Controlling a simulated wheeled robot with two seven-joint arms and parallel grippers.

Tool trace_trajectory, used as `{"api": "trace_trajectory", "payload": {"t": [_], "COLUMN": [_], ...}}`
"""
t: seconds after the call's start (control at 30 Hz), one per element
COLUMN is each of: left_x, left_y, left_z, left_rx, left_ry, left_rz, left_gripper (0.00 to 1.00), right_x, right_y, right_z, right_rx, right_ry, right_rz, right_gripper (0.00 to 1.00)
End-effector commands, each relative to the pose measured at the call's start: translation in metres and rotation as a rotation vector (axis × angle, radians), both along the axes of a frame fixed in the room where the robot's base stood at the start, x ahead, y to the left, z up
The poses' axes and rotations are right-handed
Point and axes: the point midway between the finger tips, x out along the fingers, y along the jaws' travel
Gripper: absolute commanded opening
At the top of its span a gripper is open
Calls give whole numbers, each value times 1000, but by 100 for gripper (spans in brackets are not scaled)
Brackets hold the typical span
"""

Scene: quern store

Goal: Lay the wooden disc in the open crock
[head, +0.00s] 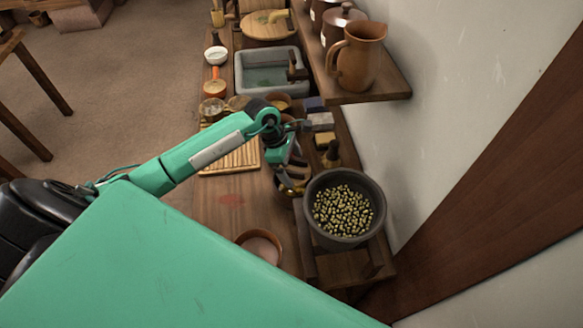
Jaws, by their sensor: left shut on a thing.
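The open crock (313,226) is a dark grey round pot, filled with green-yellow olives (343,210). It stands on a wooden stand at the right of the counter. My left gripper (291,184) is just left of the crock's rim, pointing down. It is shut on a brown thing that looks like the wooden disc (297,162), mostly hidden by the gripper and seen nearly edge-on. I cannot tell whether it touches the crock. My right gripper is out of view.
A brown bowl (260,246) sits on the counter (215,205) near me. A slatted board (238,160), small bowls and a grey basin (244,76) lie farther back. A shelf (385,92) with a brown jug (360,56) juts from the right wall.

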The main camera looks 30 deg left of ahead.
Motion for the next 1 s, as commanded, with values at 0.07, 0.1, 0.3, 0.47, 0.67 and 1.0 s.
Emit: {"api": "trace_trajectory", "payload": {"t": [0.07, 0.1, 0.3, 0.47, 0.67, 1.0], "left_x": [-2, -2, -1, -1, -1, -1], "left_y": [-1, -1, 0, 0, 0, 1], "left_z": [-8, -14, -33, -34, -39, -48], "left_rx": [-2, -2, -1, 0, 1, 1], "left_ry": [7, 8, 3, 1, 2, 2], "left_rz": [1, 3, 1, 1, -1, -1], "left_gripper": [69, 69, 68, 68, 68, 69], "right_x": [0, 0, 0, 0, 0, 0], "right_y": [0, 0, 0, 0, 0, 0], "right_z": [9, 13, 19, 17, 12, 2], "right_rx": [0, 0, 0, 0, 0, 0], "right_ry": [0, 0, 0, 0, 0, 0], "right_rz": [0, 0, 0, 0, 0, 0], "right_gripper": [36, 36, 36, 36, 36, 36]}}
